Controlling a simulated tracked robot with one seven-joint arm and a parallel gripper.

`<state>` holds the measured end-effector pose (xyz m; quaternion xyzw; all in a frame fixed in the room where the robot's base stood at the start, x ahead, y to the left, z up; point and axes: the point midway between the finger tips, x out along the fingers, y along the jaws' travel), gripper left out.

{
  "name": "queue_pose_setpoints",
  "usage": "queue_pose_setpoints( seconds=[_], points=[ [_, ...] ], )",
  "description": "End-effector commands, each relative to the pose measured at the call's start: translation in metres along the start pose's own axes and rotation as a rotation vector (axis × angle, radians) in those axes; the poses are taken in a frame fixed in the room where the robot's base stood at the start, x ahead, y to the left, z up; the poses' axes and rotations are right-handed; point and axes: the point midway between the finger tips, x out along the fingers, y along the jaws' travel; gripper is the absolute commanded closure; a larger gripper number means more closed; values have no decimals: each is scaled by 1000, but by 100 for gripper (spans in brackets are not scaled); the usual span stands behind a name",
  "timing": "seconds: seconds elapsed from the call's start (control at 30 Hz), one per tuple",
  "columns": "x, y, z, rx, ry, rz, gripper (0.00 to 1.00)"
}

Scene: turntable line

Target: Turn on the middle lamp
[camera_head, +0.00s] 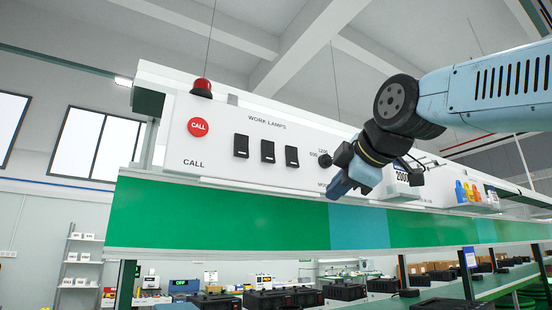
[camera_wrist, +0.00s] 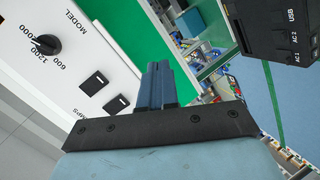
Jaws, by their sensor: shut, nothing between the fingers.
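Three black rocker switches sit in a row under the words WORK LAMPS on a white panel (camera_head: 225,168) in the head view. The middle switch (camera_head: 267,151) lies between the left switch (camera_head: 241,146) and the right switch (camera_head: 292,156). In the wrist view, two switches show left of my fingers; the lower one (camera_wrist: 117,104) appears to be the middle one, and the third is hidden. My gripper (camera_head: 339,187) is shut and empty, right of the switches and apart from them. Its blue fingers (camera_wrist: 156,68) point over the green strip in the wrist view. The lamps themselves are not identifiable.
A red CALL button (camera_head: 198,127) and red beacon (camera_head: 202,88) are left of the switches. A black socket box (camera_wrist: 283,25) stands right of my fingers in the wrist view.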

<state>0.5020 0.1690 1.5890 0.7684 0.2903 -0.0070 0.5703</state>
Motion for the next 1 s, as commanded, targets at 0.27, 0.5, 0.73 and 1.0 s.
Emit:
queue_pose_setpoints(
  seconds=[0.27,0.5,0.73,1.0],
  points=[
    [-30,72,-75,-324,151,150,100],
    [-41,89,-93,-412,182,198,100],
    [-41,89,-93,-414,182,198,100],
    [-29,90,-96,-413,181,195,100]
  ],
)
